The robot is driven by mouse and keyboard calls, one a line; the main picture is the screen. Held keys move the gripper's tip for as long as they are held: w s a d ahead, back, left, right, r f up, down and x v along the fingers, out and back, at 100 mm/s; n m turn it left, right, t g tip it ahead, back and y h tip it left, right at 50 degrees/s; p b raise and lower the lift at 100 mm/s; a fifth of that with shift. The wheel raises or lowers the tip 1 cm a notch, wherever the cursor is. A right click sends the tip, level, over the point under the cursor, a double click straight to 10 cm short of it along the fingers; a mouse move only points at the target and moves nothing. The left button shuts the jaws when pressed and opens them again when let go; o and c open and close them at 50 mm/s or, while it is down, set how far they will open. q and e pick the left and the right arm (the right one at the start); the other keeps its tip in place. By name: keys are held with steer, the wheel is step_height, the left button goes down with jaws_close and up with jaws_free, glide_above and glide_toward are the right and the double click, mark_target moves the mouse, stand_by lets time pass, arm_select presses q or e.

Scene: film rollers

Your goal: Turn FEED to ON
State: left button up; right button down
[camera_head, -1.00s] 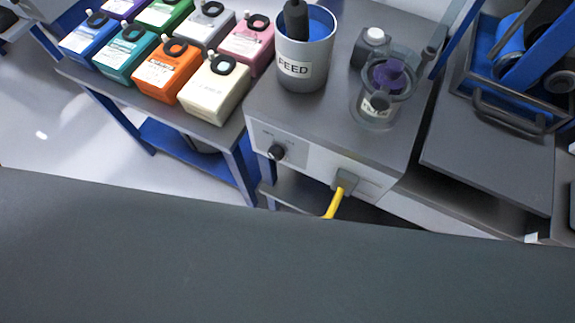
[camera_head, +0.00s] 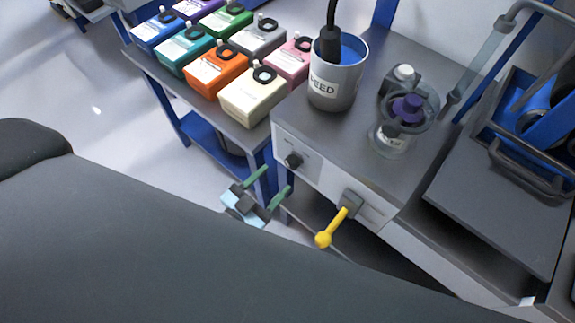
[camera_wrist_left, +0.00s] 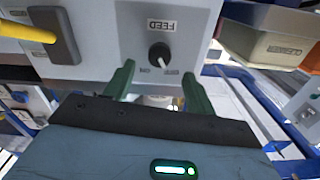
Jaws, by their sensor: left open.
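The FEED knob (camera_head: 293,160) is a small black round switch on the front of the light grey cabinet panel (camera_head: 320,178). In the left wrist view the knob (camera_wrist_left: 160,54) shows close up, with the FEED label upside down above it and a pale pointer mark toward the lower right. Two small labels below it are too small to read. My left gripper (camera_head: 269,181) has green fingers and stands open and empty just in front of and below the knob. In the left wrist view the fingers (camera_wrist_left: 157,72) lie either side of the knob, apart from it. My right gripper is not in view.
A yellow-handled lever (camera_head: 325,238) projects from the same panel, right of the knob; it also shows in the left wrist view (camera_wrist_left: 28,33). Several coloured bottles, including a cream one (camera_head: 253,97), stand left.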

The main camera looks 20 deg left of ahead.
mark_target(289, 166)
arm_select(q)
steer(key=x, duration=0.6)
